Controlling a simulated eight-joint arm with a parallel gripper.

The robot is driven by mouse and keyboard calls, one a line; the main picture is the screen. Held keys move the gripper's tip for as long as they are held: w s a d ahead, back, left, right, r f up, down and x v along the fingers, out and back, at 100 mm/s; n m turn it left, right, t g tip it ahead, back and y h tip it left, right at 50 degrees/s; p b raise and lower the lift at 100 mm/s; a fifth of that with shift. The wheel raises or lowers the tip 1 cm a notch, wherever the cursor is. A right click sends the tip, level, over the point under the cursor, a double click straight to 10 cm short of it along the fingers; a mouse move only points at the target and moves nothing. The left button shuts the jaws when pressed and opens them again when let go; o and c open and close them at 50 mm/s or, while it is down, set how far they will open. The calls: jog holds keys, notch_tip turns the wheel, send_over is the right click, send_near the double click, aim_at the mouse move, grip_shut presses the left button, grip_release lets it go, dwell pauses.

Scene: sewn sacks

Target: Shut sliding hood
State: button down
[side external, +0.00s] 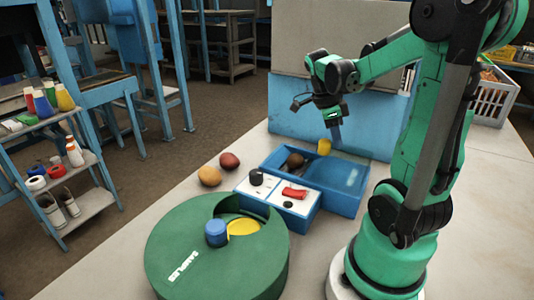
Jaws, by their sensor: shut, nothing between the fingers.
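A blue box (352,204) stands on the table in front of my arm. Its left part is open and a brown round thing (295,160) lies inside. A lighter blue flat area (345,176) fills the right part; it may be the sliding hood, but I cannot tell for certain. A small yellow thing (324,147) shows at the box's back edge; I cannot tell if it is a handle or a loose object. My gripper (337,138) is shut and empty, pointing down by the back of the box, just right of the yellow thing. Contact is unclear.
A white-topped blue unit (272,202) with a black knob (256,177) and a red piece (295,192) adjoins the box. A green drum (185,235) with a blue knob (215,232) stands in front. Two round fruits (210,176) lie left. A blue-and-grey panel (290,105) rises behind.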

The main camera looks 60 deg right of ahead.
jog(key=w, duration=1.1)
jog(key=shift+w, duration=0.4)
jog(key=s+d, duration=0.2)
jog(key=s, duration=0.2)
jog(key=a+v, duration=0.1)
jog(key=v, duration=0.9)
jog(key=a+f+n+t, duration=0.2)
jog(key=a+n+t, duration=0.1)
jog(key=a+n, duration=0.4)
jog(key=a+f+n+t+y, duration=0.1)
jog(key=a+f+n+t, duration=0.2)
jog(key=a+n, duration=0.4)
jog(key=a+f+n+t, duration=0.2)
jog(key=a+n, duration=0.6)
jog(key=n, duration=0.8)
jog(key=t, duration=0.2)
jog(key=shift+f+n+t+y, duration=0.3)
jog(key=shift+n, duration=0.1)
